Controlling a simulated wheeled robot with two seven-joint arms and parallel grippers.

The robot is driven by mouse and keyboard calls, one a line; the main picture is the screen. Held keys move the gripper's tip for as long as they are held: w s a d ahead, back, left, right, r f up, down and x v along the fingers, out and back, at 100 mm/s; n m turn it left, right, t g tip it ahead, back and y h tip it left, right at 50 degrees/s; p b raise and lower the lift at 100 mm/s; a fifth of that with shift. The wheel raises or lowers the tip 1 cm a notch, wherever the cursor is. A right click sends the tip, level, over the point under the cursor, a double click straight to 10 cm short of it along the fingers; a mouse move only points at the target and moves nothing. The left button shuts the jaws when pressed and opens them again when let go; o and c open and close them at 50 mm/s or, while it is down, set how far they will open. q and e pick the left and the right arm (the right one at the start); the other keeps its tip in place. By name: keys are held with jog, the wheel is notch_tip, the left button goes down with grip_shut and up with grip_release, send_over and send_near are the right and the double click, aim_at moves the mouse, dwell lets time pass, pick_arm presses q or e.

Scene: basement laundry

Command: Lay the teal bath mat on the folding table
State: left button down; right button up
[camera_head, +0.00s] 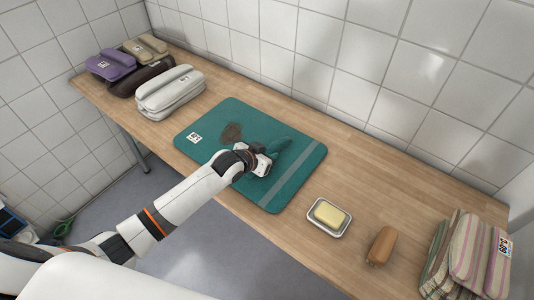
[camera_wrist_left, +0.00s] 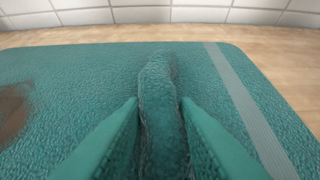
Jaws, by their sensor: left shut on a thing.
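The teal bath mat (camera_head: 221,122) lies spread out on the wooden folding table (camera_head: 380,187), with a pale stripe near its right end, a brown patch and a small white label. My left gripper (camera_head: 266,160) is over the middle of the mat and shut on a raised fold of it. In the left wrist view the pinched ridge of the mat (camera_wrist_left: 160,95) stands up between the two fingers, and the rest lies flat around it. My right gripper is in neither view.
Folded grey-white (camera_head: 171,92), purple (camera_head: 110,64) and dark towels are stacked at the table's left end. A soap dish (camera_head: 314,225) with yellow soap, a brown brush-like object (camera_head: 381,246) and striped folded cloths (camera_head: 470,255) stand at the right. A tiled wall runs along the back.

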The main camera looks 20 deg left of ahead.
pick_arm(q)
jog(key=c, duration=1.5)
grip_release()
jog(key=shift+f, duration=0.1)
jog(key=shift+c, duration=0.2)
jog(key=o, duration=0.4)
jog(key=shift+s+a+r, duration=0.1)
jog(key=shift+s+r, duration=0.05)
jog(key=shift+r, duration=0.1)
jog(key=p+v, duration=0.1)
jog(key=v, duration=1)
jog(key=shift+s+r, duration=0.25)
